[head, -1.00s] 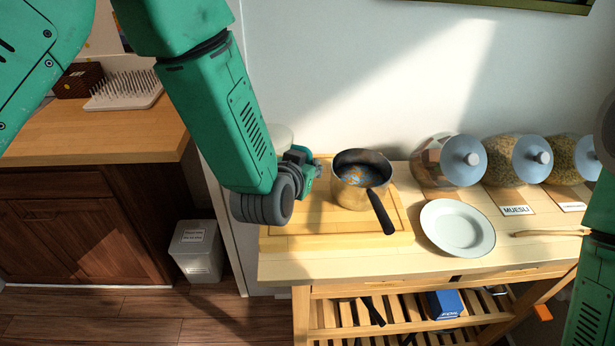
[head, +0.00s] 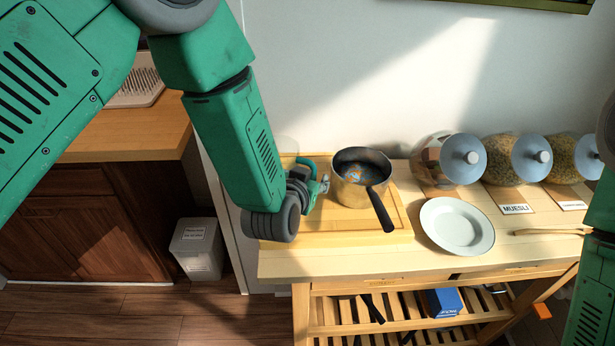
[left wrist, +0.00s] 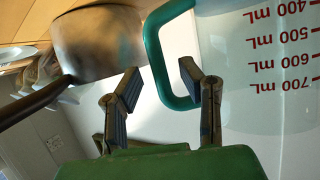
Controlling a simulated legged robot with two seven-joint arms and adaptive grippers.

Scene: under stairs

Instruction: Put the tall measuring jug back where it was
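The tall measuring jug (left wrist: 245,80) is clear, with red mL marks and a teal handle (left wrist: 157,60). It fills the right of the left wrist view, upside down in the picture. In the head view my arm hides most of it; its teal handle (head: 308,163) shows beside the wrist, at the left end of the wooden board (head: 340,222). My left gripper (head: 322,187) is open. In the left wrist view its fingers (left wrist: 160,70) stand apart on either side of the handle's outer bar; contact cannot be told. My right gripper is out of view.
A saucepan (head: 350,190) with a black handle stands on the board, close right of my left gripper. A white plate (head: 457,227) and several lidded jars, one by a MUESLI label (head: 515,209), are further right. A bin (head: 196,250) stands on the floor left of the trolley.

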